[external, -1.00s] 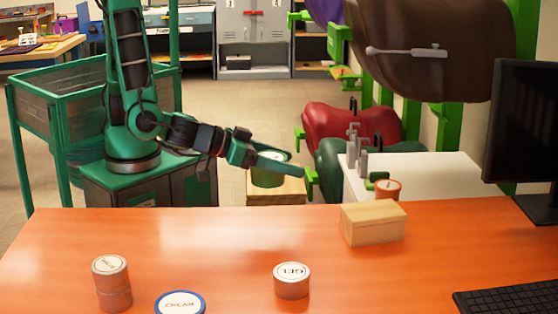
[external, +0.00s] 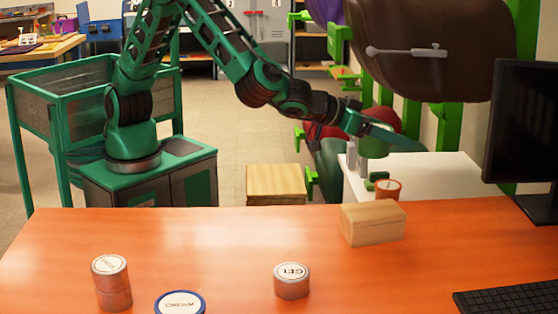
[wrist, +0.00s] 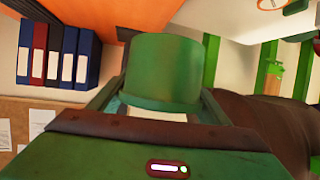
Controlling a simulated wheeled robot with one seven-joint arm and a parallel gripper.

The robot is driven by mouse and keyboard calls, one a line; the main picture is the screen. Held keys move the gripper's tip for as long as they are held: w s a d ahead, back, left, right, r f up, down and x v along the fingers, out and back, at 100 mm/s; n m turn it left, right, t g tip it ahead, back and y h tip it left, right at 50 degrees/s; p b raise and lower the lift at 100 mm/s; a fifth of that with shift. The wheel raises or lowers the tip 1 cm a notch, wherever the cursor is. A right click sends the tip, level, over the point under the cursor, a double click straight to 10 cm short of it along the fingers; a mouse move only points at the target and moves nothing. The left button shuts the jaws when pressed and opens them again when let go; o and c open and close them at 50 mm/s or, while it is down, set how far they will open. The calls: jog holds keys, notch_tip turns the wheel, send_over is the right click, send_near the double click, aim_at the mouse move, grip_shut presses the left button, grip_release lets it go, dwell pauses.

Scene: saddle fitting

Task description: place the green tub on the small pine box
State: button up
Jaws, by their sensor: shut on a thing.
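My gripper (external: 388,137) is shut on the green tub (external: 374,149) and holds it in the air at the right, above the white surface behind the table. The tub also shows in the wrist view (wrist: 165,70), between the two fingers. A small pine box (external: 372,224) sits on the orange table, nearer the camera and below the tub in the external view. A second light wooden box (external: 276,182) stands behind the table to the left, its top bare. The tub is apart from both boxes.
An orange tin (external: 388,189) stands on the white surface (external: 440,180) behind the pine box. The orange table (external: 210,255) bears several round tins, a keyboard (external: 510,299) and a monitor (external: 525,130). A brown saddle (external: 430,50) hangs above right of my gripper.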

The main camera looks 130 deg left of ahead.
jog(key=w+d+f, duration=0.3)
jog(key=w+d, duration=0.1)
jog(key=d, duration=0.1)
jog(key=w+d+f, duration=0.1)
jog(key=d+f, duration=0.1)
jog(key=shift+w+d+f, duration=0.25)
jog(key=shift+w+f, duration=0.1)
jog(key=shift+w, duration=0.05)
jog(key=shift+f, duration=2.05)
jog(key=o, duration=1.3)
jog(key=shift+c, duration=0.2)
jog(key=shift+d, duration=0.1)
